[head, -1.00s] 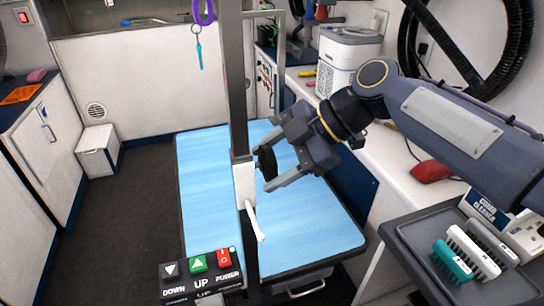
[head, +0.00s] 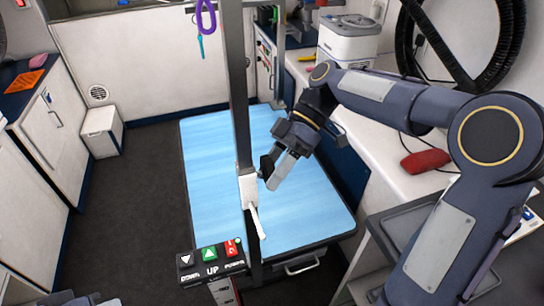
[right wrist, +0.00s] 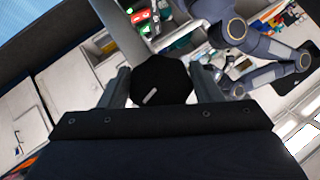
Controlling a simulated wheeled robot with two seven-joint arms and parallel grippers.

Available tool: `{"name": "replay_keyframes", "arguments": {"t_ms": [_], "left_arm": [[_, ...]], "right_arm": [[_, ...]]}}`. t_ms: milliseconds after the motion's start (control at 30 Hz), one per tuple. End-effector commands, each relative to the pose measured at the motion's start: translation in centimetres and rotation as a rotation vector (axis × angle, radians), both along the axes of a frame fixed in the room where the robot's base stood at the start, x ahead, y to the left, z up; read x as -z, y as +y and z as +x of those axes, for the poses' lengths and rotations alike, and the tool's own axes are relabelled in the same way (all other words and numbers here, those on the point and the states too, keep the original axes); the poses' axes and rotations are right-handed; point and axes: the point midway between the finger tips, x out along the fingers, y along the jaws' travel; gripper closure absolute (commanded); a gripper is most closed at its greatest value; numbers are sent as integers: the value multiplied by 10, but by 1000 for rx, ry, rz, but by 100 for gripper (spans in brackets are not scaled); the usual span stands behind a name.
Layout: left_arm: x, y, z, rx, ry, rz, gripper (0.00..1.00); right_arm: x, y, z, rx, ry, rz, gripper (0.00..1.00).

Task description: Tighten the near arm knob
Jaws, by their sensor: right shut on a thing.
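The near arm knob (head: 265,166) is a small black knob on a white clamp block (head: 247,188) on the grey upright post. In the right wrist view the knob (right wrist: 161,80) looks many-sided, with a pale slanted mark on its face. My right gripper (head: 271,174) is shut on the knob, one finger on each side of it in the wrist view. The fingers partly hide the knob in the head view. A white lever (head: 257,222) hangs from the block. My left gripper does not show clearly; only a dark part of me shows at the bottom left edge.
The blue grooming table top (head: 210,170) is bare behind the post (head: 238,90). A button panel (head: 210,262) stands at the near end. A counter with a red item (head: 426,161) and a grey tray (head: 385,225) lie to the right. A purple loop (head: 206,18) hangs near the post.

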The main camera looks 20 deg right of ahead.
Motion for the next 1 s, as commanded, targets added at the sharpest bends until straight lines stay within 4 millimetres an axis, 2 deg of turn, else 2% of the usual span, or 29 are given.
{"name": "replay_keyframes", "arguments": {"t_ms": [33, 333, 1000], "left_arm": [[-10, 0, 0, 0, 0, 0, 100], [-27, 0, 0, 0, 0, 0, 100], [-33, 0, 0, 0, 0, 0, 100]], "right_arm": [[-5, -1, 1, 1, 39, -1, 65], [-3, -1, 1, 2, 206, -6, 65], [-1, 0, 1, 4, 278, -7, 65]]}}
